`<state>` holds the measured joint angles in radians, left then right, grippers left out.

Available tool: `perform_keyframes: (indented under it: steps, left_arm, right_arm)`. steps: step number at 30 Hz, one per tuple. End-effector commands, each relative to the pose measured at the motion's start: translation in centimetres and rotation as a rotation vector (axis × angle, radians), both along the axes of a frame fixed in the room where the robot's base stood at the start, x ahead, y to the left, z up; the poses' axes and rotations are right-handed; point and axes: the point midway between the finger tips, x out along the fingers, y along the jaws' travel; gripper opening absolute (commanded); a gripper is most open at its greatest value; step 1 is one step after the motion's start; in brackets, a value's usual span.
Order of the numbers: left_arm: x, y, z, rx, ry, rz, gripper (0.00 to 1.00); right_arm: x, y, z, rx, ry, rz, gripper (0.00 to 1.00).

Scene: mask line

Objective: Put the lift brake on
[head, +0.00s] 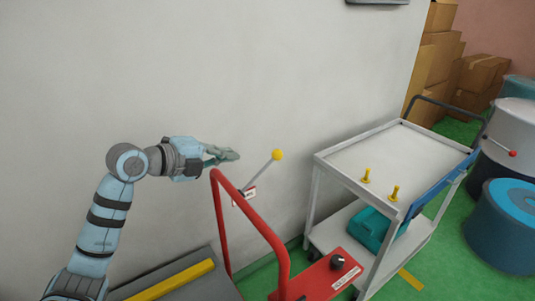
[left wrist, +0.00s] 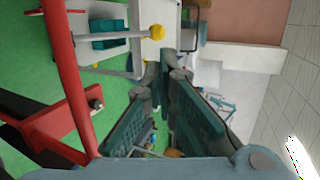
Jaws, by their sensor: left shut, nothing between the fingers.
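A lever with a yellow ball knob (head: 277,155) rises up and to the right from a small white and red label plate (head: 247,195) by the red tube frame. The plate's lettering is too small to read. In the left wrist view the yellow knob (left wrist: 157,31) is just beyond the fingertips, its rod running left. My left gripper (head: 236,155) is shut and empty, pointing right at about the knob's height in the head view, apart from it. It also shows in the left wrist view (left wrist: 166,72). My right gripper is in no view.
The red tube frame (head: 219,215) stands just below my left gripper. A red base (head: 318,280) carries a black knob (head: 337,262). A white cart (head: 385,155) with two yellow pegs stands right. Drums (head: 505,225) are farther right. A bare wall (head: 200,70) is behind.

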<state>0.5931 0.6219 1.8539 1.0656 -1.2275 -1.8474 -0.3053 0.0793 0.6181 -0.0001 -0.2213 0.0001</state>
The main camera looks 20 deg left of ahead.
Motion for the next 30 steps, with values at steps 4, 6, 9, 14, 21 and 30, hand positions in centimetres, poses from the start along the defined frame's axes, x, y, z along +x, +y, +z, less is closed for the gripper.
perform_keyframes:
  steps: [4,6,9,14,21,30]
  left_arm:
    - [0.6,-0.4,-0.2,-0.004,0.000,0.000,0.00]
    - [1.4,-0.9,-0.5,-0.006,0.001,-0.001,0.00]
    - [2.8,-1.8,-1.1,-0.008,0.002,-0.001,0.00]
    - [5.7,-3.6,-2.5,-0.009,0.002,-0.003,0.00]
    - [9.5,-5.8,-4.4,-0.005,0.004,-0.003,0.00]
    - [11.3,-6.9,-5.3,-0.002,0.002,-0.002,0.00]
  right_arm:
    - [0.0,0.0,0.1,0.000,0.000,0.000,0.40]
    - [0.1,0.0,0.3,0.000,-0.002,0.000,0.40]
    - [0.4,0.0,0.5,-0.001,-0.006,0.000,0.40]
    - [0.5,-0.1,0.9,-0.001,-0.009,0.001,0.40]
    - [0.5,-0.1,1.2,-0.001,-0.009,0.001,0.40]
    - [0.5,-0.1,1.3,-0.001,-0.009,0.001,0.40]
